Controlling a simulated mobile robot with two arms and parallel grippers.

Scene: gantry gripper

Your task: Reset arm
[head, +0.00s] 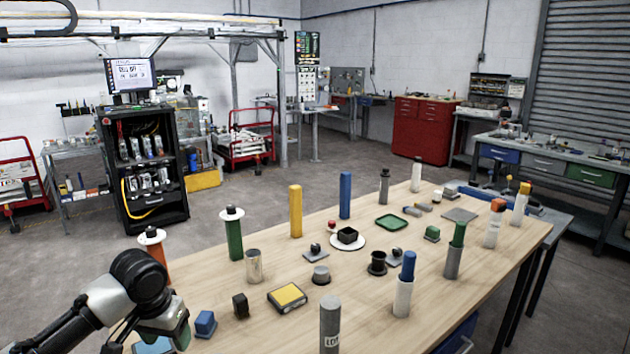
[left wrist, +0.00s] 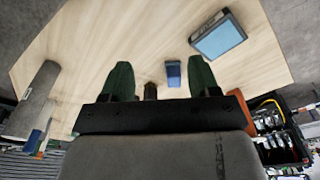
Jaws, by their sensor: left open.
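My left arm comes in at the lower left of the head view, and its gripper (head: 180,335) hangs over the near left corner of the wooden table (head: 440,270). In the left wrist view the two green fingertips of the left gripper (left wrist: 160,78) stand wide apart with nothing held. A small blue block (head: 205,322) is just right of the gripper. It also shows in the left wrist view (left wrist: 173,73), beyond the gap between the fingers. A black block (head: 240,306) stands beside it. My right gripper is in neither view.
A blue-topped box (left wrist: 219,38) lies close to the left gripper. A yellow-topped box (head: 288,297), a grey cylinder (head: 330,325) and an orange post (head: 157,250) stand around. Several tall posts, including a green one (head: 235,238), rise farther back. Bare wood shows between objects.

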